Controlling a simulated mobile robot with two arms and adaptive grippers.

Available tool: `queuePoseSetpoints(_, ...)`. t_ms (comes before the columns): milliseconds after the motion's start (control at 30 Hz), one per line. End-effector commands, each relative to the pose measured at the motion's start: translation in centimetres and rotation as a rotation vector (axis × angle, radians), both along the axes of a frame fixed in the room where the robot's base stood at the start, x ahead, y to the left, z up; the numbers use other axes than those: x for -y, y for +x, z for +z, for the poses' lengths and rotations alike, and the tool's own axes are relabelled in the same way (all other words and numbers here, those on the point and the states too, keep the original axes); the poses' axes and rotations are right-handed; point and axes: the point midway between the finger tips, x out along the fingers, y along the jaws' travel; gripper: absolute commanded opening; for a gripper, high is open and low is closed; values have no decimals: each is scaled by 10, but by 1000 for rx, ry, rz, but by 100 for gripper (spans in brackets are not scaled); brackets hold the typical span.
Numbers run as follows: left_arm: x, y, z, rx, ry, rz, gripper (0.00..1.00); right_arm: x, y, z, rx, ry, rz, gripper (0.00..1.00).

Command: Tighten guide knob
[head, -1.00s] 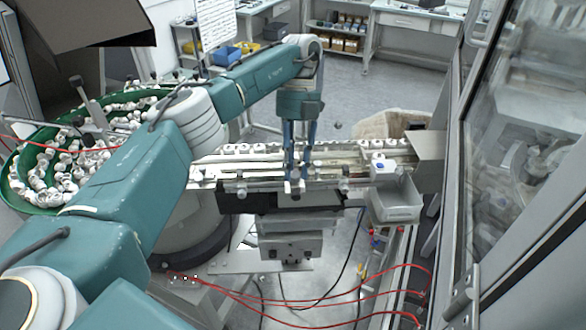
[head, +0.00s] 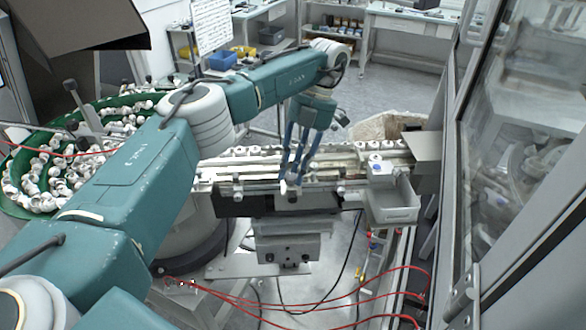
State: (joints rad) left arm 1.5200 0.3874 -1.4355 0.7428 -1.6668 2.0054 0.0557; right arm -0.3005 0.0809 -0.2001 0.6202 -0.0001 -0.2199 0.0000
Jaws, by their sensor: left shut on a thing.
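My left gripper (head: 290,182) reaches down from above to the front edge of the guide rail assembly (head: 240,188). Its blue fingers are shut on a small guide knob (head: 285,188) at the front of the rail, and they largely hide it. The gripper is tilted, its fingers slanting down to the left. Another knob (head: 341,190) stands apart to the right on the same rail. My right gripper is not in the head view.
White caps (head: 253,150) sit in a row along the track behind the rail. A green bowl (head: 112,100) of caps is at the left. A grey bin (head: 396,208) hangs at the rail's right end. Red hoses (head: 330,306) cross the front. A glass-panelled door frame (head: 470,250) bounds the right.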

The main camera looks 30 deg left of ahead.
Motion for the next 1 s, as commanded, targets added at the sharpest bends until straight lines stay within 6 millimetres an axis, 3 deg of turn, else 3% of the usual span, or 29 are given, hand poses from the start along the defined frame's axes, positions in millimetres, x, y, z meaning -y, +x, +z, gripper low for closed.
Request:
queuePoseSetpoints(467, 1, 0, 2, 0, -1, -14, 1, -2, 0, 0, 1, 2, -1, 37)
queuePoseSetpoints(500, 1, 0, 2, 0, -1, -14, 33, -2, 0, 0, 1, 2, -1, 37)
queuePoseSetpoints(567, 1, 0, 2, 0, -1, -14, 44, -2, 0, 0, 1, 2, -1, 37)
queuePoseSetpoints(867, 0, 0, 1, -1, 0, -12, 44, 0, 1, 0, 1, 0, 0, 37)
queuePoseSetpoints(1000, 2, 4, 11, 0, 1, -12, 44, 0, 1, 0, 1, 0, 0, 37)
